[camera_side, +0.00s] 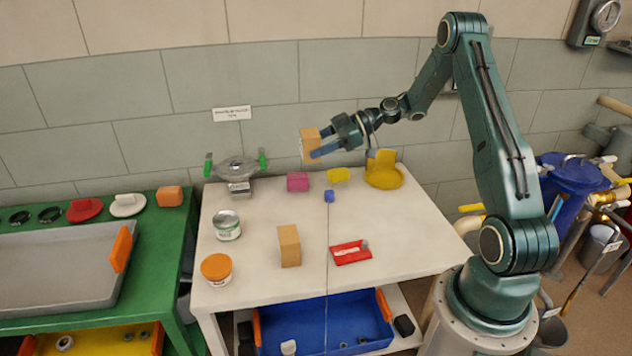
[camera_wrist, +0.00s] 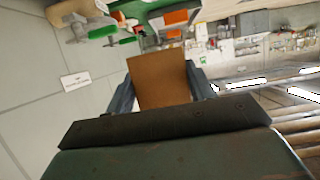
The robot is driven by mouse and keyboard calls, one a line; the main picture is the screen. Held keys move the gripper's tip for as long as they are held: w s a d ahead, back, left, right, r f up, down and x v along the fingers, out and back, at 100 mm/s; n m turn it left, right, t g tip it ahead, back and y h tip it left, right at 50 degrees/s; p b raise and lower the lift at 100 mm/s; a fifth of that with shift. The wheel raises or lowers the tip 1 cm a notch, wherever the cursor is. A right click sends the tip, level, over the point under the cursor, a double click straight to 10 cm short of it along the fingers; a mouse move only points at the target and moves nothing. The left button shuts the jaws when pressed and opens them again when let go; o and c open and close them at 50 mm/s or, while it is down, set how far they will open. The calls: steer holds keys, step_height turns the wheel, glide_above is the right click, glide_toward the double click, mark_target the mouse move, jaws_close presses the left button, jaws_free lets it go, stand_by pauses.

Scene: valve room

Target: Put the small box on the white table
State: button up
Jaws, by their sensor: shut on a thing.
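My gripper (camera_side: 328,146) is shut on a small tan box (camera_side: 308,147) and holds it in the air above the back of the white table (camera_side: 286,215). The box also shows between the fingers in the wrist view (camera_wrist: 160,78). A second, taller tan box (camera_side: 289,246) stands upright on the white table near its front middle. In the side view a finger covers part of the held box.
On the white table are a pink block (camera_side: 298,182), a yellow round part (camera_side: 384,172), a red packet (camera_side: 351,252), a can (camera_side: 227,225), an orange-lidded jar (camera_side: 216,269) and a metal valve fixture (camera_side: 238,168). A green table (camera_side: 160,235) stands at left. The table's right front is clear.

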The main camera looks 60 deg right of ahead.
step_height(320, 180, down, 16)
stand_by(0.6)
steer(key=shift+f, duration=1.85)
steer(key=shift+f, duration=0.6)
steer(key=o, duration=1.1)
steer(key=shift+r, duration=0.2)
